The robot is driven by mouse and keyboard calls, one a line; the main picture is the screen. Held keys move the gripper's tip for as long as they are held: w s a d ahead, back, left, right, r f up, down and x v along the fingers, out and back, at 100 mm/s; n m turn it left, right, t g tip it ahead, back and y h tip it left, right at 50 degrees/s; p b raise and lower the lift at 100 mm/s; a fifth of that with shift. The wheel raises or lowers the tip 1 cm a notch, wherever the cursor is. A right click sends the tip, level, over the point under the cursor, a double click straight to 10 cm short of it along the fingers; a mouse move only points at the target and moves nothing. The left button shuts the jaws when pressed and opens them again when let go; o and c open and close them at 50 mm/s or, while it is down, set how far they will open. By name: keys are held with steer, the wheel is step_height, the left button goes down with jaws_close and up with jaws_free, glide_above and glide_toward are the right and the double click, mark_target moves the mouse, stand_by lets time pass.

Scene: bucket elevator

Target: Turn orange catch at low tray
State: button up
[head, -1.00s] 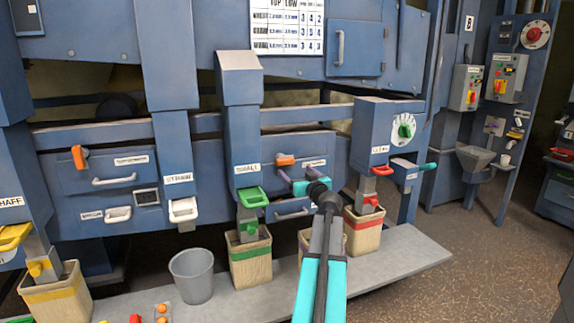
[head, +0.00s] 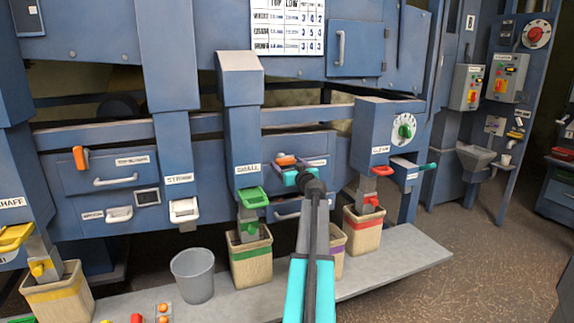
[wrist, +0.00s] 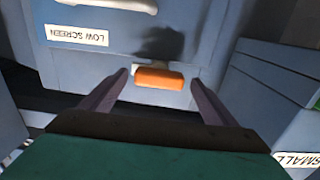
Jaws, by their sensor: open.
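The orange catch (head: 286,160) sits at the top left of the low tray's blue front, right of the "SMALL" column in the head view. In the wrist view the catch (wrist: 160,78) lies flat across, ahead of and between my fingertips, with a small gap around it. The low tray (wrist: 95,80) bears a label reading "LOW SCREEN". My gripper (wrist: 159,88) is open and empty, its two purple fingers spread on either side of the catch. In the head view my gripper (head: 290,172) is just in front of the catch and partly hides the tray front.
Another orange catch (head: 80,158) is on the tray at left. The "SMALL" column (head: 246,140) with its green spout (head: 252,197) stands close left of my gripper. Sacks and a grey bucket (head: 193,276) stand on the low ledge below.

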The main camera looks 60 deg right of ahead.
steer(key=shift+w+d, duration=0.35)
steer(key=shift+w, duration=0.05)
steer(key=c, duration=0.9)
steer(key=shift+a, duration=0.25)
steer(key=shift+c, duration=0.8)
steer(key=shift+d, duration=0.15)
